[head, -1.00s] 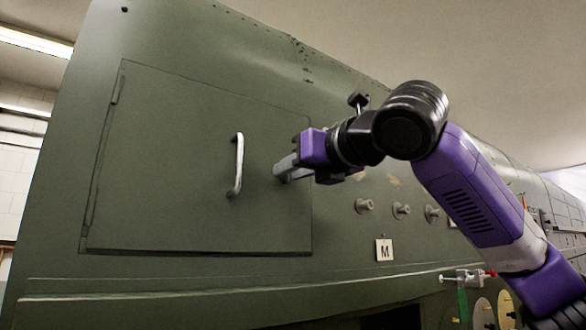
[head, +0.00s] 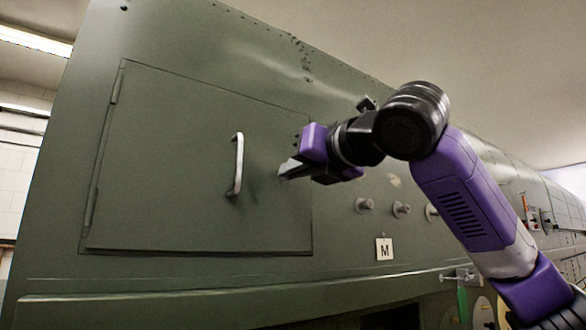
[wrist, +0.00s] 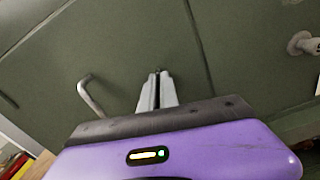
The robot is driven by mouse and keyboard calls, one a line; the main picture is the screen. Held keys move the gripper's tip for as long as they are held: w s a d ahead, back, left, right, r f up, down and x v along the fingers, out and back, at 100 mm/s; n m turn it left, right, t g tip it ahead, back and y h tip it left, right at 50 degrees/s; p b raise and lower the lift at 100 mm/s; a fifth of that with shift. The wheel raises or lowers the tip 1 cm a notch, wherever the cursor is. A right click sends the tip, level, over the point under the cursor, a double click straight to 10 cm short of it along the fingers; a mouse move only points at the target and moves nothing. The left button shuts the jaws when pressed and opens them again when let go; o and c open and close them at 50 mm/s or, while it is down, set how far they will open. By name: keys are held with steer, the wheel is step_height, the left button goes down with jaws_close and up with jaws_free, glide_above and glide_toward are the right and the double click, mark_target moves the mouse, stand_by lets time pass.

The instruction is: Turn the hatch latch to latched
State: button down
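The green hatch (head: 180,160) is a closed-looking panel with a pale bar handle (head: 237,165); the handle also shows at left in the wrist view (wrist: 92,98). My gripper (head: 284,171) is in front of the hatch's right part, right of the handle. In the wrist view my gripper's grey fingers (wrist: 157,76) are nearly together, with only a thin dark line between them, and point at the hatch left of its right seam. I cannot make out the latch in either view; the fingers may hide it. Whether the fingertips touch the panel is unclear.
Several round grey knobs (head: 364,205) stick out of the skin right of the hatch, above a plate marked M (head: 384,249). A ledge (head: 180,300) runs below the hatch. Small tools hang at the lower right. The hatch's left part is clear.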

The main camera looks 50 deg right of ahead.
steer(key=shift+d+f+m+b, duration=0.1)
steer(key=shift+m+b, duration=0.2)
steer(key=shift+m, duration=3.55)
steer(key=shift+d+f+m+b, duration=0.1)
steer(key=shift+m+b, duration=0.15)
steer(key=shift+m, duration=3.6)
steer(key=c, duration=1.6)
jaws_free()
steer(key=shift+b+v, duration=0.95)
steer(key=shift+v, duration=3)
